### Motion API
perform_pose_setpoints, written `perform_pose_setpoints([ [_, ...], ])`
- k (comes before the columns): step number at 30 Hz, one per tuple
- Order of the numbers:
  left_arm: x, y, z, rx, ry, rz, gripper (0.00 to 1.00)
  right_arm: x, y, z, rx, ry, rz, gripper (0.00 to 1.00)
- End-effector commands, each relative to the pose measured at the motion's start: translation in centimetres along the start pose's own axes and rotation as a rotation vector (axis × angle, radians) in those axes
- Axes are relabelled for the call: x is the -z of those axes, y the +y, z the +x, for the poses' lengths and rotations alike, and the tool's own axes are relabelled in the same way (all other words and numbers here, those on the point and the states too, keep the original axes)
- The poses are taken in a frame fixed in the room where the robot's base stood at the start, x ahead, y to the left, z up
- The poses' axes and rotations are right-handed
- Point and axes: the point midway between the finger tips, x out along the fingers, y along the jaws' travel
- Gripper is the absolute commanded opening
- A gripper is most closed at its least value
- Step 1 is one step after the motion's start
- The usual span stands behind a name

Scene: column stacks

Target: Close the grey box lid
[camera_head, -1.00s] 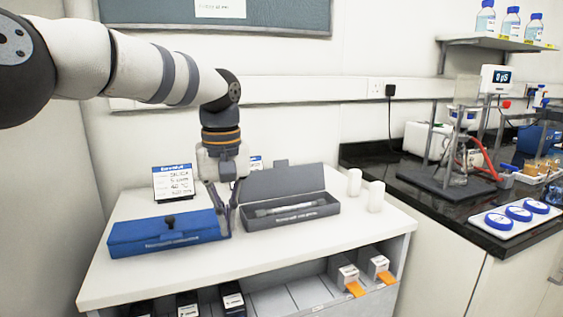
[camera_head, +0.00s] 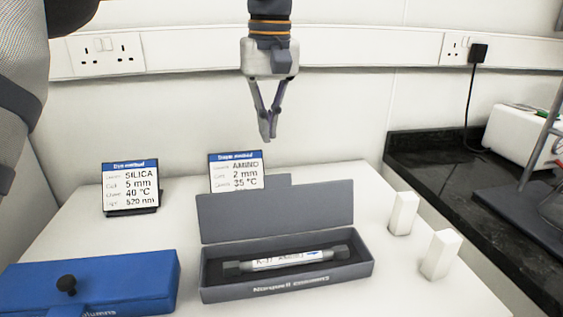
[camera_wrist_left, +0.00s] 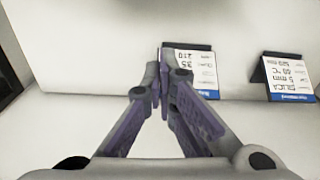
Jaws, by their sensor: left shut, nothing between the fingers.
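The grey box (camera_head: 286,280) stands on the white bench top in the head view. Its grey lid (camera_head: 275,212) is raised at the back, so the box is open. A column (camera_head: 285,260) with a white label and dark end caps lies inside. My left gripper (camera_head: 268,135) is shut and empty, in the air above and behind the raised lid and apart from it. In the left wrist view my left gripper (camera_wrist_left: 162,80) shows its fingers together. The box does not show in that view. My right gripper is not in view.
A closed blue box (camera_head: 120,281) with a black knob stands at left. Two cards, SILICA (camera_head: 130,186) and AMINO (camera_head: 236,171), stand behind. Two white blocks (camera_head: 403,213) (camera_head: 440,254) stand right of the grey box. A black counter (camera_head: 440,185) adjoins at right.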

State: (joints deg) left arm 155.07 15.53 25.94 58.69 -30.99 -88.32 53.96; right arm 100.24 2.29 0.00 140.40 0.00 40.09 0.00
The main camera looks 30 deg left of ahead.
Motion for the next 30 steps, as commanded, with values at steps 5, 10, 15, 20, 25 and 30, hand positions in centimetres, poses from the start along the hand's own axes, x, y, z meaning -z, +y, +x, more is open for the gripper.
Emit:
perform_pose_setpoints([
  [5, -0.1, -0.1, 3.9, 0.001, -0.006, 0.002, 0.0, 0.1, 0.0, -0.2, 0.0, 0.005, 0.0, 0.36],
  [10, -0.1, 0.0, 7.8, 0.002, -0.007, 0.001, 0.0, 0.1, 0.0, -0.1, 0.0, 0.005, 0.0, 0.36],
  [15, -2.1, 0.0, 7.2, -0.008, 0.005, 0.004, 0.0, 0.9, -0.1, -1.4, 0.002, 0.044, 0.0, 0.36],
  [20, -3.5, 0.0, 6.9, -0.005, 0.003, 0.002, 0.0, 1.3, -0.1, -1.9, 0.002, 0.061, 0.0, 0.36],
  [25, -3.9, 0.0, 7.2, -0.002, -0.001, 0.001, 0.0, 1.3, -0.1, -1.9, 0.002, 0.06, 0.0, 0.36],
  [30, -3.9, 0.0, 7.2, -0.001, -0.002, 0.001, 0.0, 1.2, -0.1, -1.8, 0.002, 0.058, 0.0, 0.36],
])
